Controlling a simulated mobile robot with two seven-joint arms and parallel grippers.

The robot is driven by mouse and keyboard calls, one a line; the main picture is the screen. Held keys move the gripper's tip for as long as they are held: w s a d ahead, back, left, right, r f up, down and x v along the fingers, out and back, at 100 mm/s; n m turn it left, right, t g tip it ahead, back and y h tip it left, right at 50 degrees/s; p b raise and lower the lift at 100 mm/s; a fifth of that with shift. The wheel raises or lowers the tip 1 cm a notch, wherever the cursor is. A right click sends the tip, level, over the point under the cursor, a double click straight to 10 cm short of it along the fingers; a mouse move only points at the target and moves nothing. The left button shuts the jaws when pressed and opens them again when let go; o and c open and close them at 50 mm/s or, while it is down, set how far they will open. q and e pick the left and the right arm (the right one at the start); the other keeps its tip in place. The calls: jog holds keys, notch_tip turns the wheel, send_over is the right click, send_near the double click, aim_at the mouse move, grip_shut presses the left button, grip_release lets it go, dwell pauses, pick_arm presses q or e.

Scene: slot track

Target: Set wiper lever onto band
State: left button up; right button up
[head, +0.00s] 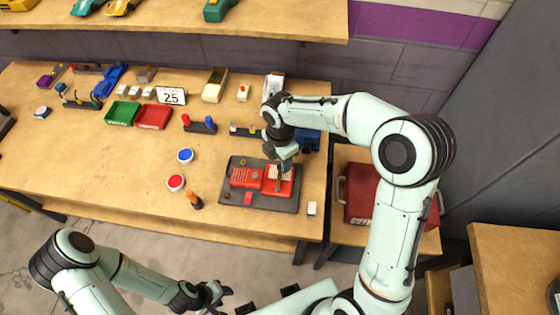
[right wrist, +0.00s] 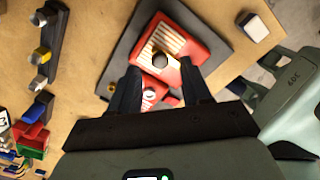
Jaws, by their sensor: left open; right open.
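A red slot-car controller (head: 245,177) lies opened on a dark grey tray (head: 262,204). Its right half carries a pale ribbed band (head: 279,172), which also shows as a striped band (right wrist: 168,38) in the right wrist view. A round, dark and silver knob (right wrist: 160,61), seemingly the wiper lever's end, appears over the band's near edge; I cannot tell whether they touch. My right gripper (head: 280,163) is open above this half, with its fingers (right wrist: 160,82) either side of the red housing near the knob. My left gripper (head: 214,293) is open and empty in front of the table.
A small red block (head: 248,198) lies on the tray. A white block (head: 312,208) stands to its right, an orange-handled tool (head: 195,201) and red and blue round pots (head: 176,182) to its left. Green and red bins (head: 122,113) stand further back.

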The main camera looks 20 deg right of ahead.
pick_arm(q)
jog(key=shift+w+r+p, duration=0.6)
jog(key=shift+w+r, duration=0.2)
jog(key=shift+r, duration=0.05)
pick_arm(e)
notch_tip(320, 180, up, 11)
